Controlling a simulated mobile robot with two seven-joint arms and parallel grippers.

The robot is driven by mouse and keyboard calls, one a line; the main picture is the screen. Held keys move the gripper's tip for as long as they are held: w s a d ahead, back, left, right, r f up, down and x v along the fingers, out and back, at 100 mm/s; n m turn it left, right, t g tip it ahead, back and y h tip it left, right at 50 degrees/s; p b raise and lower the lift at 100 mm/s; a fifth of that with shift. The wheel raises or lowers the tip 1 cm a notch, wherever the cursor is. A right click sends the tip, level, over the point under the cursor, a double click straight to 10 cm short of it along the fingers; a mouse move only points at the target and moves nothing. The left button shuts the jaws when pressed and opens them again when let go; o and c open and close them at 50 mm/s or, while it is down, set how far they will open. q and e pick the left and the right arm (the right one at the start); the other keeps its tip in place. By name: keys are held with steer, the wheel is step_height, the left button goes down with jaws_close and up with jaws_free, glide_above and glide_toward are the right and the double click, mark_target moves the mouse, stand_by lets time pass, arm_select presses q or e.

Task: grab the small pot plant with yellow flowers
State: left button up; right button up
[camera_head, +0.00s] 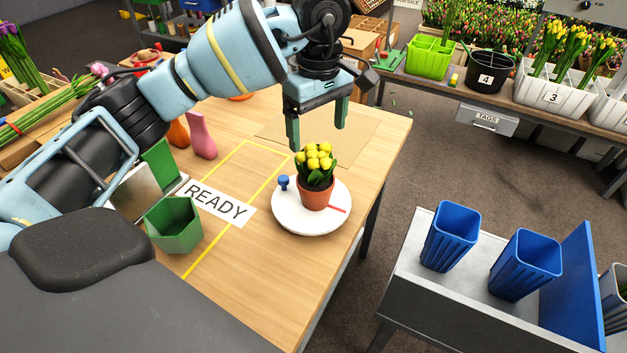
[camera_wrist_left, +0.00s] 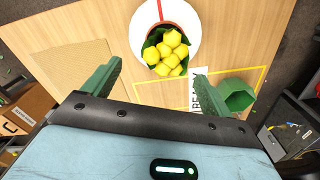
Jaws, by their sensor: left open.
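The small pot plant with yellow flowers (camera_head: 316,183) stands upright in a terracotta pot on a round white turntable (camera_head: 290,219) on the wooden table. My left gripper (camera_head: 318,140) is open and empty, its green fingers pointing down above and behind the plant, apart from it. In the left wrist view the yellow flowers (camera_wrist_left: 168,52) show from above, beyond the gap between the open fingers (camera_wrist_left: 172,92); the flowers and leaves hide most of the pot. My right gripper is not in view.
A blue knob (camera_head: 283,182) and a red strip (camera_head: 337,209) are on the turntable near the pot. A READY sign (camera_head: 215,204), a green hexagonal pot (camera_head: 174,225) and a pink vase (camera_head: 201,136) are to the left. Blue buckets (camera_head: 451,236) stand on a separate bench at right.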

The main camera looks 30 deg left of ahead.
mark_target(316, 161)
arm_select(q)
steer(key=shift+s+d+f, duration=0.15)
steer(key=shift+s+d, duration=0.05)
steer(key=shift+f, duration=1.15)
steer(key=shift+s+a+f+p, duration=0.1)
steer(key=shift+s+f+p, duration=0.1)
steer(key=shift+f, duration=1.1)
steer(key=shift+s+f+p, duration=0.1)
steer(key=shift+s+f, duration=0.05)
steer(key=shift+f, duration=1.15)
steer(key=shift+c, duration=0.3)
steer(key=shift+r, duration=0.1)
steer(key=c, duration=1.5)
